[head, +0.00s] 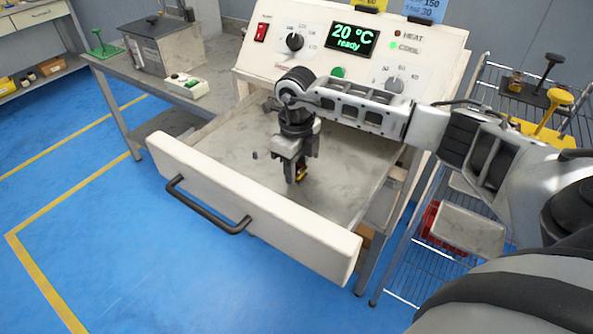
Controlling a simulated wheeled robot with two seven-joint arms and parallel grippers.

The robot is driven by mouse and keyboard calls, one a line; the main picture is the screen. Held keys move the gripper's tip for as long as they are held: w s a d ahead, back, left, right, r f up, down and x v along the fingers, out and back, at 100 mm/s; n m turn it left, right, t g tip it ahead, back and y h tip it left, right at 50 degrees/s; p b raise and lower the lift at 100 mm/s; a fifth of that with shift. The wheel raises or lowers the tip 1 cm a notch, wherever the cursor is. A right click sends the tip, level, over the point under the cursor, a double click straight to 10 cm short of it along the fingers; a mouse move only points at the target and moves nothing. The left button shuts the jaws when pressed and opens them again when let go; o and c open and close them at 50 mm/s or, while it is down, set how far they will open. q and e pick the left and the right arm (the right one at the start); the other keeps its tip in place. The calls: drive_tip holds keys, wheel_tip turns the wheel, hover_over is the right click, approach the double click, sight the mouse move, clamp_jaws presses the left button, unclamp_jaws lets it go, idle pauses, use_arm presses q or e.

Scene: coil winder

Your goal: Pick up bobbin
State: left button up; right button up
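The bobbin (302,173), small and copper-brown with a yellowish part, is in the open drawer (225,150) of the white machine. Much of it is hidden by my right gripper (297,176), which points down into the drawer with its fingertips right at the bobbin. One finger is seen on the bobbin's left side; the other is not clear, so I cannot tell whether the fingers are closed on it. I also cannot tell whether the bobbin touches the drawer floor. My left gripper is out of view.
The drawer has a thick white front with a black handle (207,207). Behind stands the control panel; its display (353,39) reads "20 °C ready". A small dark piece (254,155) lies in the drawer. A wire rack (405,275) stands at right, a grey workbench (120,80) at left.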

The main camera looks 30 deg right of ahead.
drive_tip(key=shift+r, duration=0.15)
drive_tip(key=shift+r, duration=0.25)
wheel_tip(320, 180, up, 2)
drive_tip(key=shift+r, duration=0.15)
drive_tip(key=s+r+b, duration=0.2)
drive_tip(key=s+r, duration=0.8)
drive_tip(key=s, duration=0.4)
drive_tip(key=shift+a+b, duration=0.4)
drive_tip(key=shift+a, duration=0.05)
